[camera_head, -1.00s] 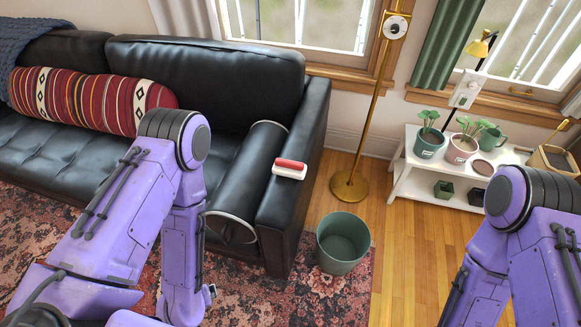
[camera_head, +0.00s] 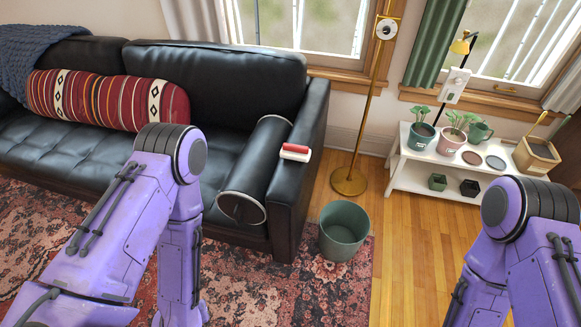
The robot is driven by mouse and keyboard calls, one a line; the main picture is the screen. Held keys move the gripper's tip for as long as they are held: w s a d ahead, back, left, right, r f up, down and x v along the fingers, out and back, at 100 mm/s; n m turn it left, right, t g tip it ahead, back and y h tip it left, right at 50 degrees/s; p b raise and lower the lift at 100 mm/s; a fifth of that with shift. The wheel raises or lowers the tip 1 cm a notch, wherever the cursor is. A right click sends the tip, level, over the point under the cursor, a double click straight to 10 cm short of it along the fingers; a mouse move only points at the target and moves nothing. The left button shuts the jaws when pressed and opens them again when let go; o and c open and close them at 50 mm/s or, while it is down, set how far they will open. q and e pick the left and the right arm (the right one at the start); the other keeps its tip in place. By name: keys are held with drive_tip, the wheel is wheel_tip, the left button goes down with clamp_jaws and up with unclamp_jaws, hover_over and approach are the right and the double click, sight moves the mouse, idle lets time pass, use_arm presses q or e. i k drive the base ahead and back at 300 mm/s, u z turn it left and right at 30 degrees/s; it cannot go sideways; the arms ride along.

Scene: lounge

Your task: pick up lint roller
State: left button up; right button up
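The lint roller (camera_head: 295,152), with a red top and a white lower part, lies on the right armrest of the black leather sofa, near the middle of the head view. My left arm comes in from the lower left in front of the sofa, and my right arm is at the lower right edge. Both arms bend downward, and both grippers are out of the picture. No part of either arm touches the lint roller.
A green bin (camera_head: 343,231) stands on the floor beside the armrest (camera_head: 289,190). A dark cylindrical bolster (camera_head: 257,170) leans inside the armrest. A brass floor lamp (camera_head: 349,181) and a white plant shelf (camera_head: 397,180) stand behind. Wooden floor at right is clear.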

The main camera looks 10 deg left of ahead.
sight(290, 151)
drive_tip(key=z, duration=1.45)
drive_tip(key=i, duration=1.25)
drive_tip(key=u, duration=1.65)
